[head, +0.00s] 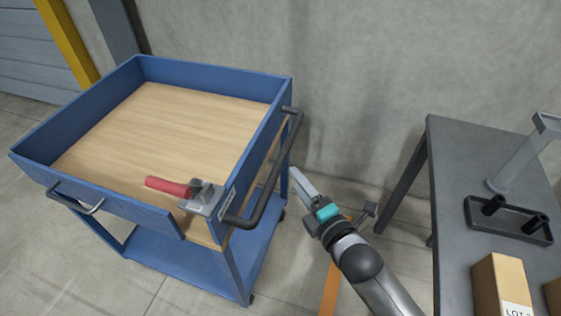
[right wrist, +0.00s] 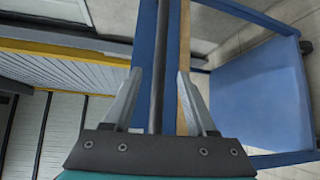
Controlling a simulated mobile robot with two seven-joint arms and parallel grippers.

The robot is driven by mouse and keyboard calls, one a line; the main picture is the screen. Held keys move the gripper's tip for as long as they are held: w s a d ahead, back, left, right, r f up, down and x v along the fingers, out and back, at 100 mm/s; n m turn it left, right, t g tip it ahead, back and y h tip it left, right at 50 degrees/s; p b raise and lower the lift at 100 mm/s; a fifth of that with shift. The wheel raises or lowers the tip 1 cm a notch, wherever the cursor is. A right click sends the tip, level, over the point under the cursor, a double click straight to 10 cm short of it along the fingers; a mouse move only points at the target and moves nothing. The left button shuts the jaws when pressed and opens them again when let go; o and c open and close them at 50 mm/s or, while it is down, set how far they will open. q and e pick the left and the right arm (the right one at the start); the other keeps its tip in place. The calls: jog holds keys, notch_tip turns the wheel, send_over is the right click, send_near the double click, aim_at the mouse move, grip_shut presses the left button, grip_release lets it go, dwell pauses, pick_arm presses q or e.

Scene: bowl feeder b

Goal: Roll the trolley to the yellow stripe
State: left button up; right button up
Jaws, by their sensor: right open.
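The blue trolley (head: 139,66) has a wood-coloured top deck and a lower blue shelf, which also shows in the right wrist view (right wrist: 258,100). A dark bar handle (head: 272,172) runs along its right end. A grey block with a red grip (head: 167,187) sits at its near right corner. My right gripper (head: 303,196) is open just right of the handle. In the right wrist view its fingers (right wrist: 158,88) appear either side of the dark bar (right wrist: 158,65); contact cannot be told. An orange-yellow floor stripe (head: 330,290) shows below my right arm. My left gripper is out of view.
A dark grey table (head: 455,165) stands at the right, with a black tray (head: 480,226), a cardboard box (head: 500,285) and a grey stand (head: 515,160). A concrete wall (head: 350,60) closes off the back. A yellow post (head: 65,40) stands at upper left.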

aim_at(280, 159)
pick_arm(q)
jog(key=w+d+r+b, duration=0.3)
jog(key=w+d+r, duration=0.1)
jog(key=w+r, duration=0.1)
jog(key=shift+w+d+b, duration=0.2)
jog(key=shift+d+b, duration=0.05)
jog(key=shift+b, duration=0.1)
pick_arm(e)
jog(key=shift+x, duration=4.95)
jog(key=shift+c, duration=0.4)
grip_shut()
